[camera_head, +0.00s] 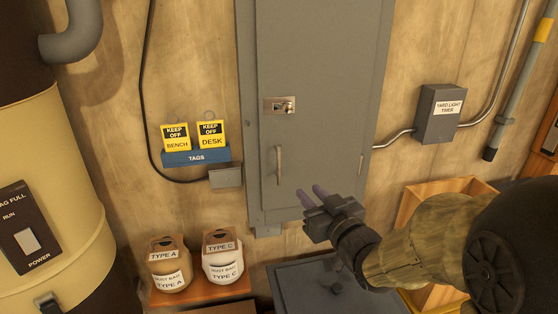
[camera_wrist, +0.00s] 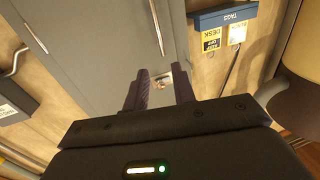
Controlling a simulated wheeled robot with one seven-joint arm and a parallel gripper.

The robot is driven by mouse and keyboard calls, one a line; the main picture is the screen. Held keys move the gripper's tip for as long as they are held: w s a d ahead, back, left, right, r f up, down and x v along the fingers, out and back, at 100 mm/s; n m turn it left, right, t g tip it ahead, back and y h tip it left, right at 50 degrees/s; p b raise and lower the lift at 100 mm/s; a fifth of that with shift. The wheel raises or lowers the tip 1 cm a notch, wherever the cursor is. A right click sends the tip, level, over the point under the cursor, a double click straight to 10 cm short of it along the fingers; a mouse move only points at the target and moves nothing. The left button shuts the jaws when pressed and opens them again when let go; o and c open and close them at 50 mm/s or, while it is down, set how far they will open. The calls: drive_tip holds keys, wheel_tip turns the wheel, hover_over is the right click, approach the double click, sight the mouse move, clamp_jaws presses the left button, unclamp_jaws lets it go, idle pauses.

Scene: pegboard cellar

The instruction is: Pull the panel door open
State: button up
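The grey panel door (camera_head: 325,90) is shut flush in its frame on the wooden wall. Its upright bar handle (camera_head: 279,165) sits low on the door's left side, below a small latch plate (camera_head: 280,105). My gripper (camera_head: 312,195) is open and empty, in front of the door's lower part, right of and below the handle. In the wrist view, which looks upside down, my fingers (camera_wrist: 160,88) stand apart. The latch plate (camera_wrist: 160,79) shows between them, and the handle (camera_wrist: 156,27) shows above them, apart from both.
A blue tag shelf (camera_head: 196,157) is left of the panel. Bags (camera_head: 223,262) stand on a small shelf at lower left. A dark grey box (camera_head: 310,285) is below the door. A timer box (camera_head: 438,113) and open wooden crate (camera_head: 415,200) are at right.

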drive_tip(key=shift+w+p, duration=0.1)
drive_tip(key=shift+p, duration=0.2)
drive_tip(key=p, duration=0.9)
approach(280, 161)
drive_tip(key=x, duration=0.9)
drive_tip(key=shift+w+a+r, duration=0.15)
drive_tip(key=shift+w, duration=0.15)
drive_tip(key=shift+w+a+p, duration=0.15)
drive_tip(key=shift+w+p, duration=0.15)
drive_tip(key=shift+w, duration=0.15)
clamp_jaws()
